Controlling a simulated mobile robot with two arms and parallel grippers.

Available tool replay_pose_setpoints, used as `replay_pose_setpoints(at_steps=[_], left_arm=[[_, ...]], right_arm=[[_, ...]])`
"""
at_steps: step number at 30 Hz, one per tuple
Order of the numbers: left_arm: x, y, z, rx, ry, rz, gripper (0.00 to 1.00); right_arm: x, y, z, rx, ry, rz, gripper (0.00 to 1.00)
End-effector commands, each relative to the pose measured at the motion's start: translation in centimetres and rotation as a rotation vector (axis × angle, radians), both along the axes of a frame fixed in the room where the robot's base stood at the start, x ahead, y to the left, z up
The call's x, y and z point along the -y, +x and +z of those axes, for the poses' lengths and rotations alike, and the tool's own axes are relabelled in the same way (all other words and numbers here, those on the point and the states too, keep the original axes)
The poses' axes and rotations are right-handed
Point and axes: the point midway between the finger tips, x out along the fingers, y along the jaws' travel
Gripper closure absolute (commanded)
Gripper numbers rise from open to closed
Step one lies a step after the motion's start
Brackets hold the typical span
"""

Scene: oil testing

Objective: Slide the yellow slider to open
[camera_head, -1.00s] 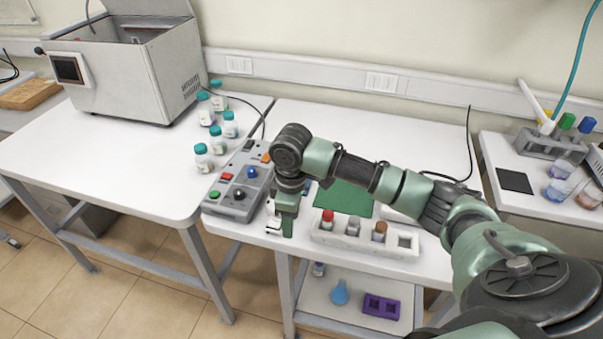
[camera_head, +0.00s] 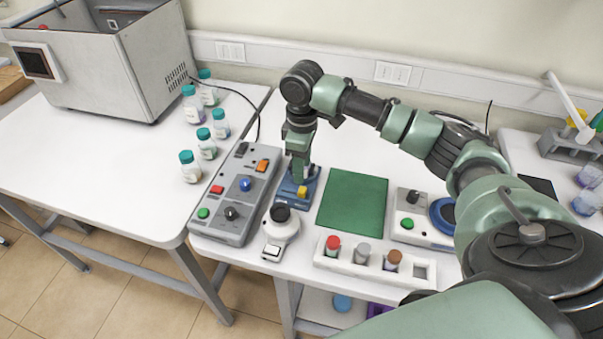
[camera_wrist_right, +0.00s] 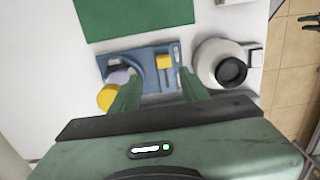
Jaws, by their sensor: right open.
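The yellow slider (camera_head: 303,191) sits on a small blue device (camera_head: 311,185) on the white table, left of the green mat. In the right wrist view the yellow slider (camera_wrist_right: 164,62) shows as a block on the blue base (camera_wrist_right: 150,82). My right gripper (camera_head: 297,178) points down over the blue device, beside the slider. In the right wrist view its open fingers (camera_wrist_right: 158,90) straddle part of the base, with the slider just beyond their tips. I cannot tell if they touch anything. A dark green shape (camera_wrist_right: 311,21) at that view's right edge may be my left gripper.
A grey control box (camera_head: 235,195) stands left of the device. A white round instrument (camera_head: 281,226) is in front of it. The green mat (camera_head: 352,201) lies to the right. A white rack (camera_head: 372,267) with vials is at the front edge. Several teal-capped bottles stand further left.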

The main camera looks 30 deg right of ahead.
Motion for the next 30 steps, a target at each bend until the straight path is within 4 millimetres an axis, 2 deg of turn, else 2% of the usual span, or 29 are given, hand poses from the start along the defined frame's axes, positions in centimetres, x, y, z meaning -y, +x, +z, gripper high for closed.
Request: replay_pose_setpoints(at_steps=[12,18,25,26,30], left_arm=[[-1.3,-2.7,1.5,-0.039,0.017,-0.004,0.64],[-1.2,-2.1,1.7,-0.031,0.015,-0.004,0.64],[-0.6,-0.7,1.8,-0.009,0.007,-0.002,0.64],[-0.5,-0.7,1.8,-0.009,0.006,-0.001,0.64],[-0.4,-0.8,1.8,-0.011,0.006,-0.002,0.64]], right_arm=[[-0.1,-0.1,-5.9,-0.004,0.0,0.0,0.55],[0.0,-0.1,-7.4,0.0,-0.001,0.001,0.55],[0.0,-0.1,-7.6,0.0,-0.001,0.002,0.55],[0.0,-0.1,-7.5,0.0,-0.001,0.002,0.57],[0.0,-0.1,-7.5,0.0,-0.001,0.001,0.96]])
